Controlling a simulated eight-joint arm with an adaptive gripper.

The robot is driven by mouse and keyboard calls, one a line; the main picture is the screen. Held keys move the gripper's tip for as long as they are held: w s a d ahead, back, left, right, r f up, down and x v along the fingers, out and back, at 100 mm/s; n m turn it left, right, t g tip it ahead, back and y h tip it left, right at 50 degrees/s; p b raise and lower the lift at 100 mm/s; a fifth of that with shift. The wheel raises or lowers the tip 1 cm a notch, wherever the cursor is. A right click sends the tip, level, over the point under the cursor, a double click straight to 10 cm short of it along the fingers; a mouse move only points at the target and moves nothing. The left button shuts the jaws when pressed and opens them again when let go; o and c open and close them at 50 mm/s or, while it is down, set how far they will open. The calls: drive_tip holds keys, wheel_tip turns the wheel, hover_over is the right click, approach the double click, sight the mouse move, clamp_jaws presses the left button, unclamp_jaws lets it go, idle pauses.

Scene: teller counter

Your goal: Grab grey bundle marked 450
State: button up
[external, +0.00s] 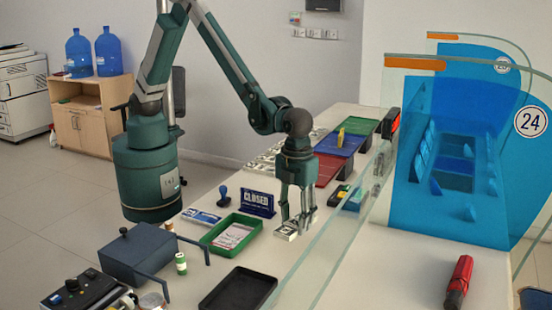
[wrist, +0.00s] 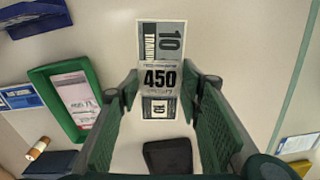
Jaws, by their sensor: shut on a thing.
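The grey bundle of notes, with a white band marked 450, lies between my fingertips in the wrist view (wrist: 160,40). It also shows under my gripper in the external view (external: 286,234), low at the counter top; whether it touches the counter is unclear. My gripper (external: 299,222) points down and is shut on the bundle, with one finger on each side of its band in the wrist view (wrist: 160,88). The fingers hide part of the bundle in the external view.
A green tray (external: 212,248) with notes, a blue CLOSED sign (external: 257,201) and a black tray (external: 214,304) stand close by. A glass screen (external: 330,255) runs along the right. A grey box (external: 135,259) stands front left.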

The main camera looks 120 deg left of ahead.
sight(295, 224)
drive_tip(key=shift+r, duration=2.1)
